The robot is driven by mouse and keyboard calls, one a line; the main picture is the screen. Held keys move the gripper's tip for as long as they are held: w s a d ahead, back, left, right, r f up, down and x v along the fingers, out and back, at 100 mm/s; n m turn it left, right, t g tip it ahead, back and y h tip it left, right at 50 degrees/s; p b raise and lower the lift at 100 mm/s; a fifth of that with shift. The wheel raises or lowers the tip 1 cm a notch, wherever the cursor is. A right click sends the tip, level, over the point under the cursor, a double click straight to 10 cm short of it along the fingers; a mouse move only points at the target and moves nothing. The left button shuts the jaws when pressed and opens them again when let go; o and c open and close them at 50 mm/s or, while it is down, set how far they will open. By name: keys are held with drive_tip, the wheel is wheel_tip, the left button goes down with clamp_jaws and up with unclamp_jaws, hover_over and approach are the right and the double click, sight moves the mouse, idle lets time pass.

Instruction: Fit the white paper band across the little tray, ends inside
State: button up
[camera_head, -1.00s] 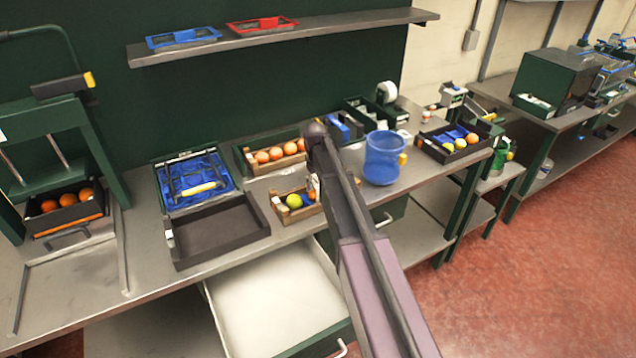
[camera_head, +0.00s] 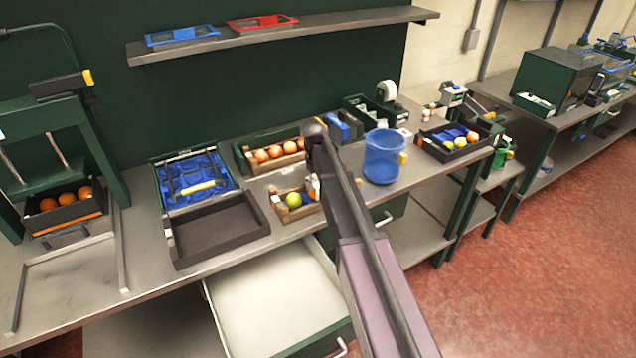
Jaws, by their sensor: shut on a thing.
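A little wooden tray (camera_head: 302,213) stands at the front of the bench, left of my arm. It holds a yellow-green fruit (camera_head: 294,200) and at least one orange fruit. Its right part is hidden behind my arm. A small pale patch (camera_head: 313,187) shows at its right side beside my arm; I cannot tell whether it is the white paper band. My gripper is hidden behind my own arm, so its fingers and anything in them do not show.
A second wooden tray with oranges (camera_head: 244,163) stands behind. An empty dark tray (camera_head: 224,244) and a blue-lined case (camera_head: 194,179) are to the left. A blue bucket (camera_head: 383,158) stands close right of my arm. An open drawer (camera_head: 272,300) juts out below the bench.

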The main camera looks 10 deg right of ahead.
drive_tip(key=shift+f, duration=0.35)
idle(0.3)
drive_tip(key=o, duration=0.9)
drive_tip(key=shift+c, duration=0.2)
drive_tip(key=shift+o, duration=0.8)
drive_tip(key=shift+s+r, duration=0.1)
drive_tip(key=shift+r, duration=0.1)
drive_tip(key=shift+r+p, duration=3.75)
drive_tip(key=shift+r, duration=0.1)
